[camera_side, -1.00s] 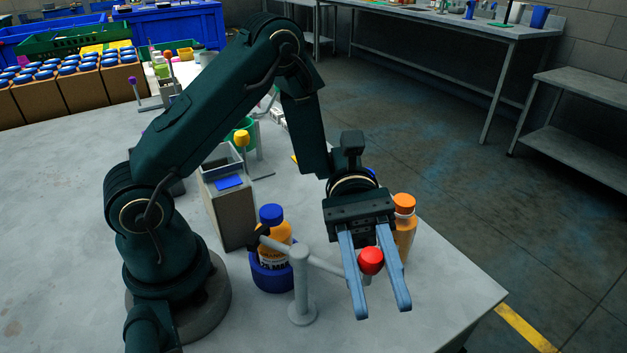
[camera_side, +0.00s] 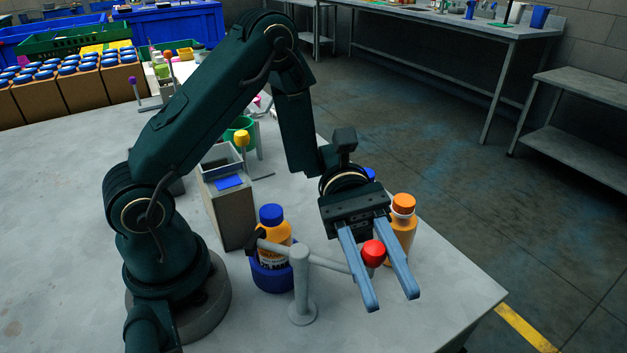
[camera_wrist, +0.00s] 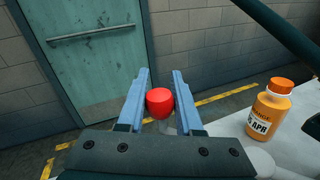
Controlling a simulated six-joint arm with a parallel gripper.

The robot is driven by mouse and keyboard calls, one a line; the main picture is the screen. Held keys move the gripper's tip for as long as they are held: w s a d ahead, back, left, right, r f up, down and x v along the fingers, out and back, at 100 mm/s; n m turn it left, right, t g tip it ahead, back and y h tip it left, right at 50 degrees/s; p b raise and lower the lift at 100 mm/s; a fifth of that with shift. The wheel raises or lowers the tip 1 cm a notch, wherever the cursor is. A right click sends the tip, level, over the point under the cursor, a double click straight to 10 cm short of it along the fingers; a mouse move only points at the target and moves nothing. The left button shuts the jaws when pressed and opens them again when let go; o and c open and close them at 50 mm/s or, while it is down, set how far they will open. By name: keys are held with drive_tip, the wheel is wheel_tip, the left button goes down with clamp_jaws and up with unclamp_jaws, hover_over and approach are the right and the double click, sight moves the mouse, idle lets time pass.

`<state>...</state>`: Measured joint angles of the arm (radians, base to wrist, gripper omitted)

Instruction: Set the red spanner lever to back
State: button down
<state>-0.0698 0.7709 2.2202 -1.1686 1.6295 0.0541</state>
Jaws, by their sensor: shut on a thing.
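The red knob (camera_side: 373,253) sits at the end of the grey spanner lever (camera_side: 328,263), which reaches right from a grey post (camera_side: 301,285) on the table. My gripper (camera_side: 392,300) has its two blue-grey fingers on either side of the knob. In the wrist view the red knob (camera_wrist: 160,103) lies between the fingers of my gripper (camera_wrist: 160,80). The fingers are shut on it, and their tips reach past it. The lever's far end holds a dark jaw at a bottle (camera_side: 271,240) with a blue cap, standing in a blue round holder (camera_side: 272,275).
An orange bottle (camera_side: 402,225) with an orange cap stands just behind my gripper; it also shows in the wrist view (camera_wrist: 269,108). A box (camera_side: 228,207) with a blue label stands behind the blue holder. The table's right front corner is clear.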

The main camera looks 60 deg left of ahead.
drive_tip(key=shift+w+a+n+t+h, duration=0.15)
drive_tip(key=shift+w+a+n+t, duration=0.4)
drive_tip(key=shift+t, duration=0.6)
drive_tip(key=shift+w+a+n+t+h, duration=0.25)
drive_tip(key=shift+w+n+t, duration=0.25)
drive_tip(key=shift+n+t, duration=0.6)
drive_tip(key=shift+w+a+n+t+h, duration=0.1)
drive_tip(key=shift+w+a+n+t, duration=0.45)
drive_tip(key=shift+t, duration=0.7)
drive_tip(key=shift+d, duration=0.1)
drive_tip(key=c, duration=0.6)
unclamp_jaws()
drive_tip(key=shift+w, duration=0.1)
drive_tip(key=shift+s+a, duration=0.2)
drive_tip(key=shift+a, duration=2.35)
